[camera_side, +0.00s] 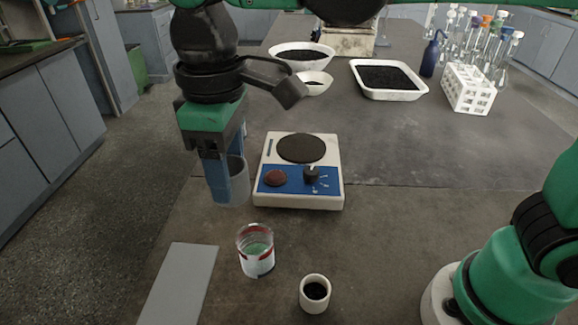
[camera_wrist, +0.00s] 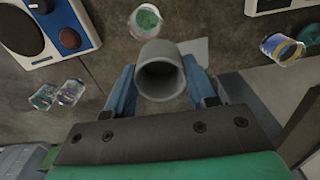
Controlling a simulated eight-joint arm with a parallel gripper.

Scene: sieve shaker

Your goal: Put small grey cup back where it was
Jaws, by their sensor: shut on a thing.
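The small grey cup (camera_side: 236,184) is between the fingers of my gripper (camera_side: 221,184), left of the sieve shaker in the side view. My gripper is shut on it, with blue fingers on either side. The cup looks upright there; its base appears near table height, but I cannot tell whether it touches the table. In the wrist view the cup (camera_wrist: 161,88) sits between the fingertips (camera_wrist: 160,84), its round opening facing the camera and its inside dark and seemingly empty. The sieve shaker (camera_side: 298,190) has a dark round plate and a blue front panel.
A glass jar with green contents (camera_side: 256,252), a small white cup with dark contents (camera_side: 314,293) and a flat grey plate (camera_side: 180,284) are in front. White bowls (camera_side: 303,55), a black-filled tray (camera_side: 388,80) and a tube rack (camera_side: 468,90) stand behind. The left table edge is close.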

